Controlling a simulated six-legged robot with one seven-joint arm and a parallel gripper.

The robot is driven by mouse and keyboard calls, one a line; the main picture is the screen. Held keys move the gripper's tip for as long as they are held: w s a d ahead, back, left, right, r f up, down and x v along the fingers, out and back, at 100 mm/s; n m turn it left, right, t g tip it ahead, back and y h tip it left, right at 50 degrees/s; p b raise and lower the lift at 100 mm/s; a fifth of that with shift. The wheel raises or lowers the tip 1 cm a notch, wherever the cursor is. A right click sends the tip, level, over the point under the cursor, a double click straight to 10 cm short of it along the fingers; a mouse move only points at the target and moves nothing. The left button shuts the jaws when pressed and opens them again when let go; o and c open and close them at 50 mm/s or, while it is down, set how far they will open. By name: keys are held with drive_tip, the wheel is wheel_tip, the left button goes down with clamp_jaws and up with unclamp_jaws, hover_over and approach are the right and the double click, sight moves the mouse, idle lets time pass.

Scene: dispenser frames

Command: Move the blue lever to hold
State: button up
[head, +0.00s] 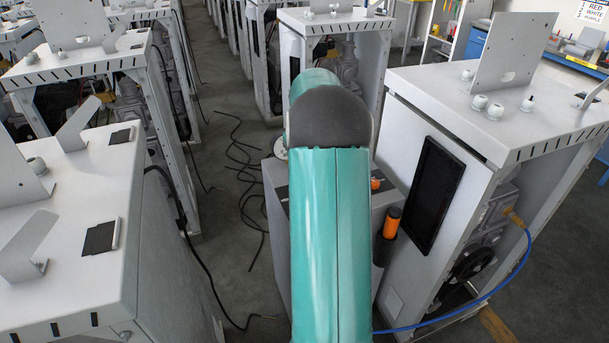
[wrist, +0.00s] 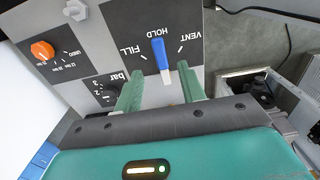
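In the wrist view the blue lever (wrist: 158,52) stands on a dark panel (wrist: 120,50) with the labels FILL, HOLD and VENT, which appear upside down. The lever's blue end points toward HOLD, between FILL on the left and VENT on the right; its other end is white. My gripper (wrist: 160,70) is open, with one green finger on each side of the lever. Gaps show beside the lever, and I see no clear contact. In the head view my own arm hides the lever and the gripper.
In the wrist view an orange knob (wrist: 42,50) and a black bar dial (wrist: 108,92) share the panel. In the head view a grey cabinet (head: 280,235) stands behind my arm, with an orange-and-black handle (head: 391,222), a white machine (head: 440,180) and a blue hose (head: 500,283) at right.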

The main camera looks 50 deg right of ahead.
wheel_tip(320, 180, up, 8)
drive_tip(key=shift+f, duration=0.2)
drive_tip(key=shift+s, duration=0.15)
idle(0.5)
